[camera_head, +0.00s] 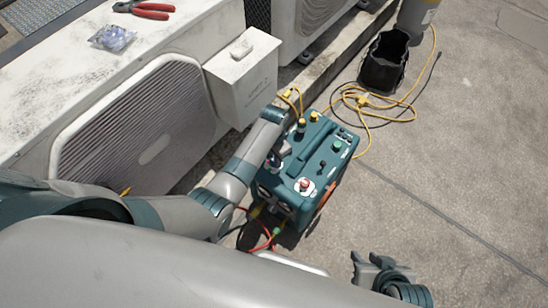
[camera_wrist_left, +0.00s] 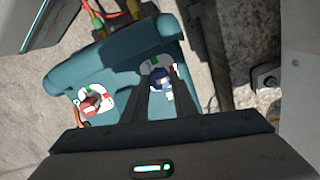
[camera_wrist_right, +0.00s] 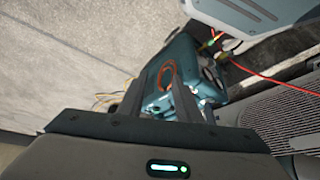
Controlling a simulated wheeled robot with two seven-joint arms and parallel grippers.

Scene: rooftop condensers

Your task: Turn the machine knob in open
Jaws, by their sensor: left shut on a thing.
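The teal machine (camera_head: 325,163) stands on the concrete floor in the middle of the head view. On its top are a red knob (camera_head: 304,186) on a white dial and, at the left corner, a blue knob, clearer in the left wrist view (camera_wrist_left: 159,76). The red knob also shows there (camera_wrist_left: 92,104). My left gripper (camera_head: 275,156) reaches down from above and is shut on the blue knob, its fingers partly hiding it. My right gripper (camera_head: 370,260) is open and empty, low and to the right of the machine, apart from it.
Red and green cables (camera_head: 268,240) run from the machine's near side. A yellow cord (camera_head: 372,102) lies coiled behind it, by a black bucket (camera_head: 386,62). A condenser (camera_head: 140,120) and a grey box (camera_head: 243,78) stand left. The floor at right is clear.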

